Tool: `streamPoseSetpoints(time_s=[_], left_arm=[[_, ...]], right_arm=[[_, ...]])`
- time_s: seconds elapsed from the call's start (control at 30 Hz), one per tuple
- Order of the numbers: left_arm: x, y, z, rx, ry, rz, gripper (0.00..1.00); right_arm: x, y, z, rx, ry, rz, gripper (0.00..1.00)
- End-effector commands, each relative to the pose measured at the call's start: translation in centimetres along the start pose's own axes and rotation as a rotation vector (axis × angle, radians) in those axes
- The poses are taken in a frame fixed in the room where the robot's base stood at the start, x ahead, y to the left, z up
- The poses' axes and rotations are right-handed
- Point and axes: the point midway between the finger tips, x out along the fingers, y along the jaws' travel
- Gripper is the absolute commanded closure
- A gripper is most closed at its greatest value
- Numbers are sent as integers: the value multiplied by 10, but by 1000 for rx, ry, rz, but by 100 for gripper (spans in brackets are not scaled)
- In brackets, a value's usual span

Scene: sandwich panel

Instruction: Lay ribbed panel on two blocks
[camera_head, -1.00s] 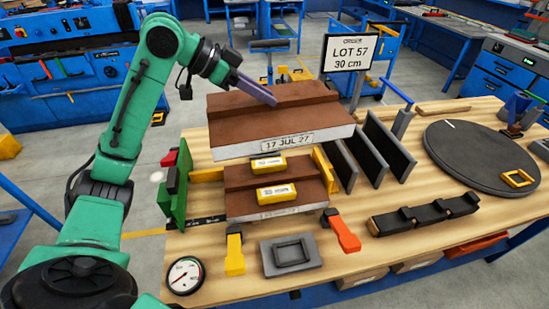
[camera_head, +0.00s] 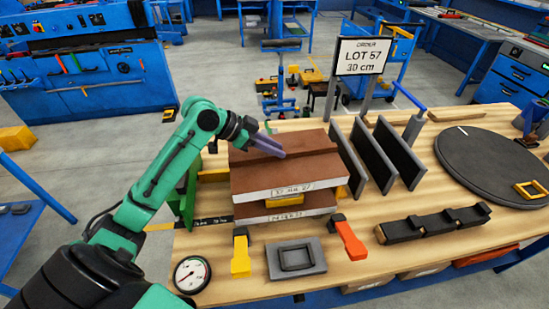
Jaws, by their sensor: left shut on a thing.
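My left gripper (camera_head: 280,152) is shut on the raised rib of the brown ribbed panel (camera_head: 255,174), which has a white front edge. The held panel is roughly level, directly over a second brown panel (camera_head: 318,205) on the bench. A strip of a yellow block (camera_head: 285,201) shows in the narrow gap between the two panels. I cannot tell whether the held panel touches the blocks. My right gripper is not in view.
Dark upright plates (camera_head: 372,155) stand close to the panels' right side. A green plate (camera_head: 185,200) stands at their left. An orange clamp (camera_head: 349,240), a yellow clamp (camera_head: 240,255) and a grey frame (camera_head: 296,258) lie in front. A round grey disc (camera_head: 490,160) is farther right.

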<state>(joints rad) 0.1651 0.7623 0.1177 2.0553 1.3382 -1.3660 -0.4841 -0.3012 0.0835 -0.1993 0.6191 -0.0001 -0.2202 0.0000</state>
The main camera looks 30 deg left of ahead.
Motion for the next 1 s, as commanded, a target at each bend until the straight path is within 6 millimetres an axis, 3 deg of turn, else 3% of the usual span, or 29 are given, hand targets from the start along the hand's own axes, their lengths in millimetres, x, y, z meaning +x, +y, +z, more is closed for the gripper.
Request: streamPoseSetpoints(time_s=[0.3,0.77,0.8,0.87,1.0], left_arm=[[28,0,34,0,2,-2,100],[34,0,41,1,2,-3,100],[34,0,42,0,-1,-1,65],[34,0,42,0,-1,-1,44],[34,0,41,0,-1,-1,44]], right_arm=[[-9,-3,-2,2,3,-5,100],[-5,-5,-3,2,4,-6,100],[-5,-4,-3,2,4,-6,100],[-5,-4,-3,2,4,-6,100],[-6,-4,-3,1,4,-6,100]])
